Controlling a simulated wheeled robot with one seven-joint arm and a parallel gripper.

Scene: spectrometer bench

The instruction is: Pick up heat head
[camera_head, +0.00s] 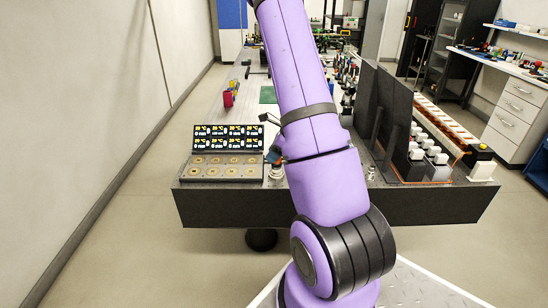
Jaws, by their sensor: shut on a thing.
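My purple arm rises through the middle of the head view and leaves it at the top. I cannot make out my gripper or its fingertips. I cannot pick out the heat head with certainty. A dark panel (227,138) with several lit readouts stands behind a grey block (222,172) with rows of round gold pads, at the bench's front left. A small dark piece (273,156) shows beside the arm, partly hidden. A small pale round piece (276,173) sits just below it. I cannot tell what either one is.
The long bench (207,207) runs away from me, crowded with optics at the far end. Tall dark panels (394,113) stand to the right of my arm. White-capped pieces (428,145) stand beyond them. A red object (228,98) sits at the left edge. Floor is clear on both sides.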

